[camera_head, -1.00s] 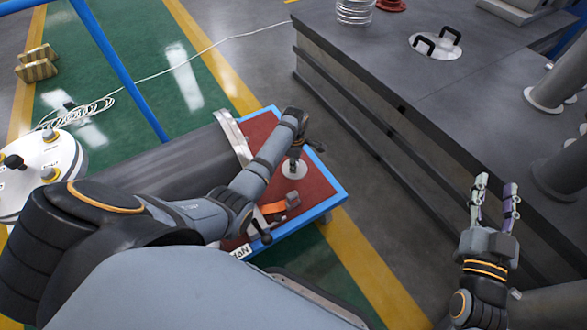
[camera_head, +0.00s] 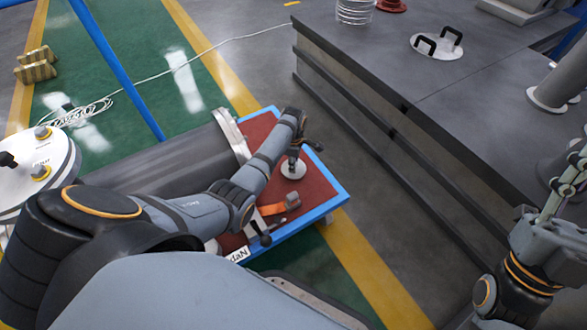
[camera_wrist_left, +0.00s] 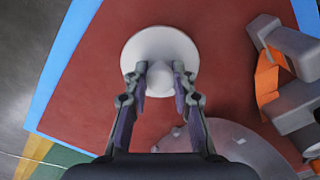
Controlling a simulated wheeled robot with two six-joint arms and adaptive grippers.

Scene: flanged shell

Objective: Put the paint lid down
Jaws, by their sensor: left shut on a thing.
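The paint lid is a pale round disc (camera_head: 293,170) with a knob, over the red top of the blue-edged cart (camera_head: 325,190). In the left wrist view, the lid (camera_wrist_left: 142,46) lies flat to the camera with the fingers of my left gripper (camera_wrist_left: 162,80) shut on its knob. In the head view my left gripper (camera_head: 295,153) points down above the disc. I cannot tell whether the lid touches the red surface. My right gripper (camera_head: 566,180) is at the right edge, empty, with its fingers apart.
A dark cylinder (camera_head: 165,165) lies to the left. The grey bench (camera_head: 430,90) at right carries a white disc with black handles (camera_head: 437,44).

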